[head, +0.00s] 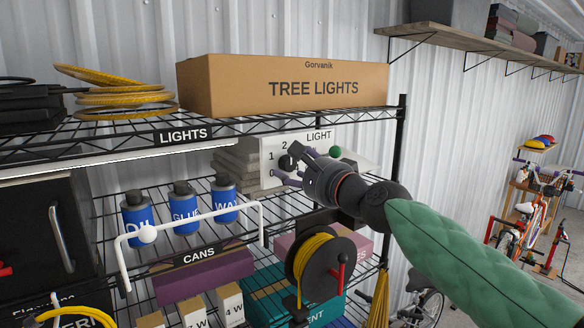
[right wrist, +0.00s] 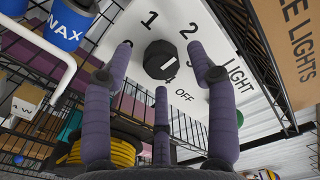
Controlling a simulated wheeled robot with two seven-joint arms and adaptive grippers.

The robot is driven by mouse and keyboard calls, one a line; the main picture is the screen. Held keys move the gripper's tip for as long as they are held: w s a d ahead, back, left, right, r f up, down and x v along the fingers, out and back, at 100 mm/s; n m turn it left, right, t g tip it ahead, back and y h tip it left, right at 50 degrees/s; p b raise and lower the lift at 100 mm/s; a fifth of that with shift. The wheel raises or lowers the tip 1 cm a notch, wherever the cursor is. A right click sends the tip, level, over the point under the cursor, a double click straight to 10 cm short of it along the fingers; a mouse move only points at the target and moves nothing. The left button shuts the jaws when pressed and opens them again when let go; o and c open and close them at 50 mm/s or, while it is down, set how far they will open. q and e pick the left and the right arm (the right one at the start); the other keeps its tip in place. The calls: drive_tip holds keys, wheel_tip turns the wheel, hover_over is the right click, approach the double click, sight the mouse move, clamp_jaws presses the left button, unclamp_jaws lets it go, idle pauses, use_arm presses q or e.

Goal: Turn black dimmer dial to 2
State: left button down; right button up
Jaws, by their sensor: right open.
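The black dimmer dial (right wrist: 160,60) sits on a white panel (right wrist: 110,45) marked 1, 2, LIGHT and OFF. The dial has a short white mark on its lower right part, tilted up to the right; which label it points at I cannot tell. In the head view the dial (head: 286,163) is partly hidden by my fingers, with 0, 1 and 2 around its left and top. My right gripper (head: 291,166) is open in front of the panel. Its purple fingers are spread around the dial; whether they touch it I cannot tell. My left gripper is not in view.
A TREE LIGHTS box (head: 300,88) stands on the shelf above. Blue cans (head: 185,208) and a white bent rail (head: 190,232) are left of the panel. A yellow cable reel (head: 318,268) sits below my wrist.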

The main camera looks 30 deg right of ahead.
drive_tip(key=s, duration=1)
drive_tip(key=shift+s+d, duration=0.35)
drive_tip(key=shift+f, duration=0.1)
